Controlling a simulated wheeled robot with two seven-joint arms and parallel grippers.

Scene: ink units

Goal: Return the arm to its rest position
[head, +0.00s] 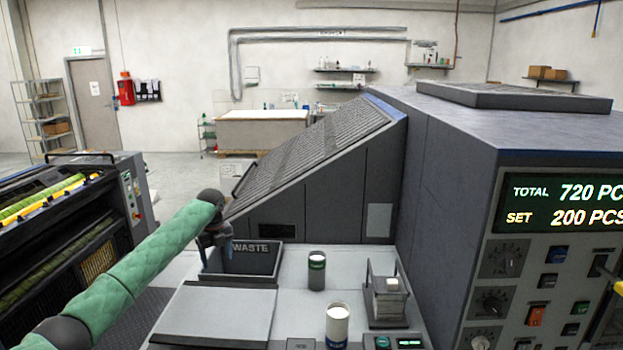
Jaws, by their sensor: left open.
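My left arm, in a green quilted sleeve, reaches in from the lower left. Its dark gripper (208,250) points down at the left edge of the dark bin marked WASTE (252,262). The gripper is open, and I see nothing held in it. It is small and dark here, so I cannot tell whether its fingertips are over the bin or just beside it. My right gripper is out of view.
On the light worktop stand a dark-banded canister (317,272), a white-and-dark canister (337,325) and a small rack (388,305) with a pale block. A grey machine with a control panel (550,285) rises on the right. Another machine (70,225) stands left.

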